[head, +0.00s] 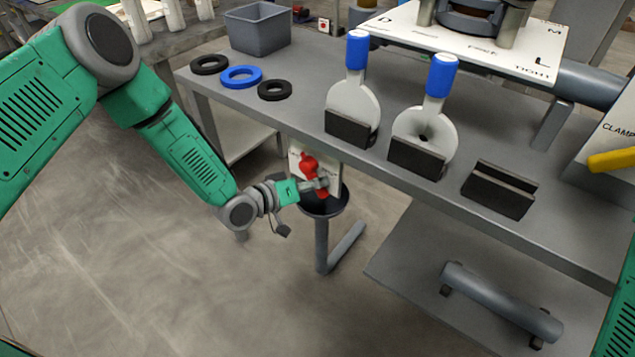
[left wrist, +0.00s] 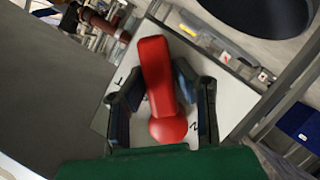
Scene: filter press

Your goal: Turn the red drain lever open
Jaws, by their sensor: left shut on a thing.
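The red drain lever (head: 309,163) is mounted on a white plate (head: 336,177) below the bench's front edge. In the left wrist view the lever (left wrist: 156,75) runs up from its round hub, tilted a little to the left, over the lettered white plate (left wrist: 232,100). My left gripper (head: 318,184) is at the lever in the head view. In the left wrist view its dark fingers (left wrist: 152,95) stand on both sides of the lever and are shut on it. The lever's underside is hidden. My right gripper is not in view.
The grey bench (head: 300,100) carries black and blue rings, two blue-handled plates in black holders and an empty black holder (head: 498,188). A black round basin (head: 325,203) on a stand is under the lever. Open floor lies to the left.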

